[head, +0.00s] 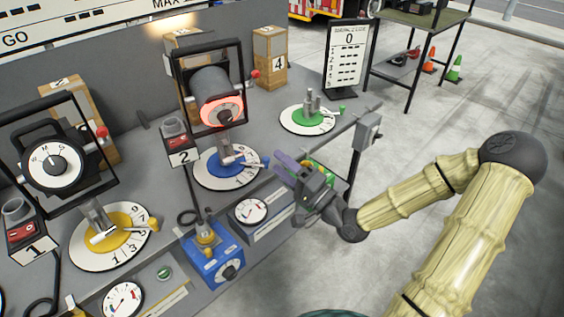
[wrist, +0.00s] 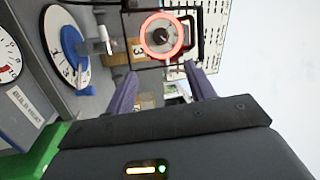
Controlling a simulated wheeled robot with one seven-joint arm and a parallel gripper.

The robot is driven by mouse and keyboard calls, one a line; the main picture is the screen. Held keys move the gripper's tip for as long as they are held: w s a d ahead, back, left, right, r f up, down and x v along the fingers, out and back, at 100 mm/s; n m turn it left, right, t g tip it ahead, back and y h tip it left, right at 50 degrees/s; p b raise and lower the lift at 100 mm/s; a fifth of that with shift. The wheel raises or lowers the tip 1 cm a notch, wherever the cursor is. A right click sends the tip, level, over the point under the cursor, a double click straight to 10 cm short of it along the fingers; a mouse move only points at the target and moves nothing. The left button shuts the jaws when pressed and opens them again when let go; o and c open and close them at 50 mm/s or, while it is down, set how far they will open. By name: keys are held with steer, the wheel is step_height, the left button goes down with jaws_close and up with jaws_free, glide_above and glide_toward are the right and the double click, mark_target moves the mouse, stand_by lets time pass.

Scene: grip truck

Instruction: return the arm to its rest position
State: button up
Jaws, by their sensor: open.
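My arm (head: 405,200), with pale ribbed links, reaches in from the right in the head view. My gripper (head: 290,165) is over the front right part of the grey bench, near the gauge box. In the wrist view the two purple fingers of my gripper (wrist: 163,92) stand apart with nothing between them. Beyond them is the lamp with the glowing red ring (wrist: 161,36), which also shows in the head view (head: 222,111). The gripper hides part of the bench edge behind it.
The bench (head: 270,110) carries a blue dial (head: 228,168), a yellow dial (head: 108,236), a green dial (head: 308,119) and a blue box (head: 212,258). A post with a grey box (head: 367,132) stands close behind my gripper. Open floor (head: 480,110) lies to the right.

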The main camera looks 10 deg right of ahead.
step_height(320, 180, down, 10)
steer(key=s+n+g+h+p, duration=0.35)
steer(key=n+g+h, duration=0.25)
steer(key=g+h, duration=0.25)
steer(key=s+d+r+n+g+h+p, duration=0.1)
steer(key=s+d+r+g+h+p, duration=0.4)
steer(key=s+r, duration=0.5)
steer(key=shift+s+d+r+n, duration=0.2)
steer(key=shift+d+r+n, duration=0.2)
steer(key=shift+r, duration=0.35)
